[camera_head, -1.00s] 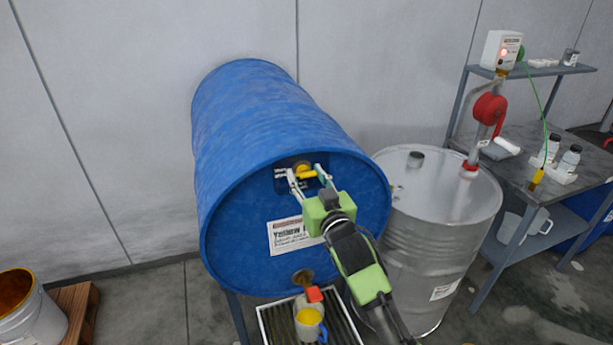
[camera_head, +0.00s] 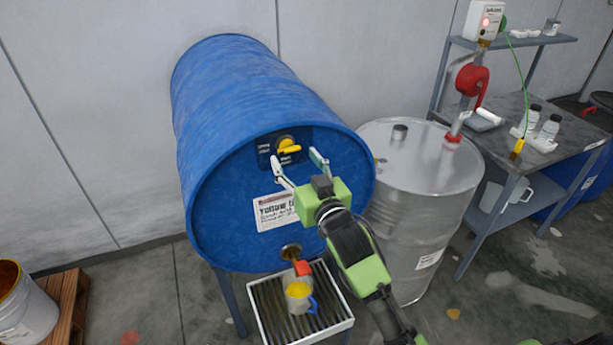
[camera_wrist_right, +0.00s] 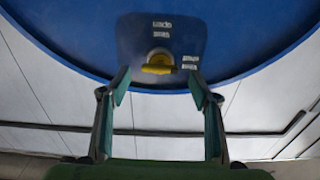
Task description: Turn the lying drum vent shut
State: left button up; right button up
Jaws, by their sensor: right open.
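The blue drum (camera_head: 255,110) lies on its side on a stand, its round end facing me. Its vent has a yellow handle (camera_head: 288,146) on a dark plate with small white labels, high on that end. The handle lies roughly level in the head view. It also shows in the wrist view (camera_wrist_right: 158,66), where the label print is upside down. My right gripper (camera_head: 298,163) is open and empty, just below and in front of the handle. In the wrist view its fingers (camera_wrist_right: 160,84) are apart on either side, clear of the handle. My left gripper is out of view.
Below the vent, a tap with a red handle (camera_head: 303,268) sits over a mug of yellow paint (camera_head: 299,291) on a grated tray (camera_head: 262,314). A steel drum (camera_head: 425,215) stands close at the right, beside a bench (camera_head: 500,145). A pail (camera_head: 22,310) is at lower left.

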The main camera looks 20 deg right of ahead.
jog(key=s, duration=0.7)
jog(key=shift+s, duration=0.35)
jog(key=shift+d, duration=0.1)
